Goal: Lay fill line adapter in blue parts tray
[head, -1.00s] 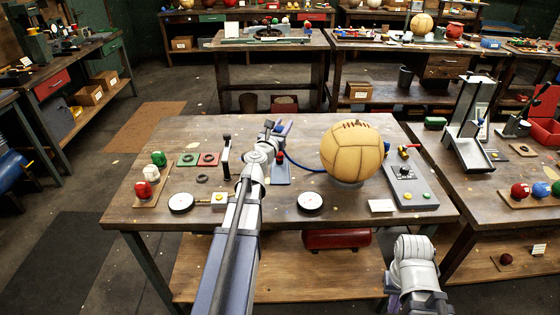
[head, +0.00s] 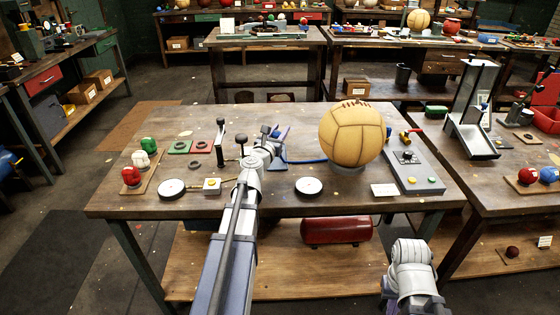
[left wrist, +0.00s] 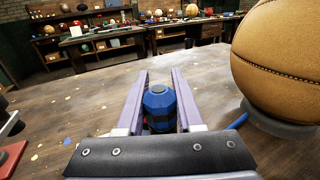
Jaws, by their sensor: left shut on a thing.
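My left gripper (head: 279,138) is over the work table (head: 400,205), left of the tan leather ball (head: 351,135). In the left wrist view its purple fingers (left wrist: 160,95) are shut on a dark blue faceted piece (left wrist: 159,106), which looks like the fill line adapter. Its lower part is hidden by the gripper's dark front plate. In the head view the arm and fingers hide most of it. The blue parts tray cannot be made out with certainty; a small blue shape (head: 488,40) lies on the far right bench.
A blue hose (head: 307,161) runs towards the ball's stand. A grey control box (head: 414,175) lies right of the ball.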

